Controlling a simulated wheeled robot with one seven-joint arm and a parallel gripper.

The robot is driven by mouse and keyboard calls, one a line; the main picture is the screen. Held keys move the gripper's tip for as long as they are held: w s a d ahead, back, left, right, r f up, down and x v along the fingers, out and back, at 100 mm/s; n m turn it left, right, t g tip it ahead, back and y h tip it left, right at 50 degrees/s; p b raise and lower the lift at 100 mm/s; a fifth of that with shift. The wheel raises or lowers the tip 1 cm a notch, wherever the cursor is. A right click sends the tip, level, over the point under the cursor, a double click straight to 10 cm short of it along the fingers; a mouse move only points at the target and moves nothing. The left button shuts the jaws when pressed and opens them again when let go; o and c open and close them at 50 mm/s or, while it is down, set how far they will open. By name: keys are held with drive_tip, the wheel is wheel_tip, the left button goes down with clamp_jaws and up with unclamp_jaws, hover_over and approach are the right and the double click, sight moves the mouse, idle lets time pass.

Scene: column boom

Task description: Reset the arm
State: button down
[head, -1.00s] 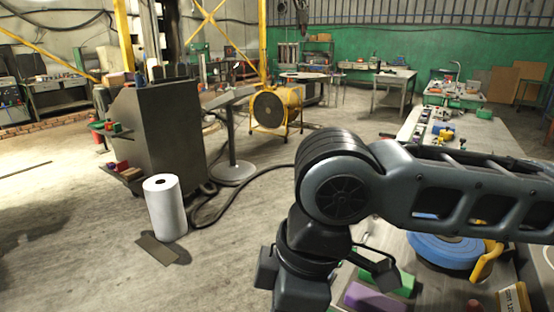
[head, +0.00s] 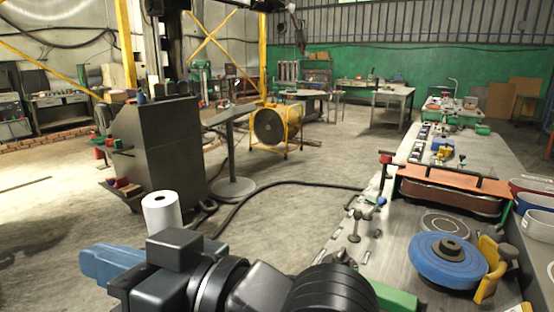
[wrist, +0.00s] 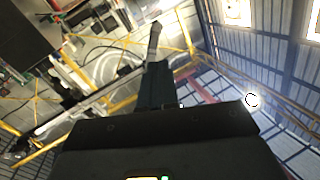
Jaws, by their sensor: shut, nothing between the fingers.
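My gripper shows in the wrist view (wrist: 155,36) as one narrow blue-grey shape rising from the dark wrist body, its fingers together and nothing held. Behind it are the ceiling, roof lights and yellow beams, so the wrist camera looks upward. In the head view, my dark arm lies low across the bottom of the picture, and its blue-grey end (head: 108,264) reaches left, in front of the white roll (head: 162,215). The arm's lower links are cut off by the bottom edge.
A long workbench (head: 385,262) runs along the right, with a blue disc (head: 430,268), a yellow clamp (head: 487,270) and an orange-topped piece (head: 450,182). A grey cabinet (head: 160,150) and yellow fan (head: 270,128) stand beyond.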

drive_tip(key=s+d+f+m+t+h, duration=0.2)
drive_tip(key=d+f+m+t+h, duration=0.35)
drive_tip(key=d+f+m, duration=0.35)
drive_tip(key=s+d+f+m+t+h, duration=0.2)
drive_tip(key=d+f+m+t+h, duration=0.4)
drive_tip(key=d, duration=0.4)
drive_tip(key=s+d+f+n+g+h, duration=0.1)
drive_tip(key=s+d+f+h, duration=0.1)
drive_tip(key=s+d, duration=0.7)
drive_tip(key=s+d+f+n+g+h, duration=0.1)
drive_tip(key=s+d+f+n+h, duration=0.1)
drive_tip(key=s+d, duration=0.7)
drive_tip(key=s+f+h, duration=0.1)
drive_tip(key=s+f, duration=0.1)
drive_tip(key=s, duration=0.3)
drive_tip(key=shift+d, duration=0.2)
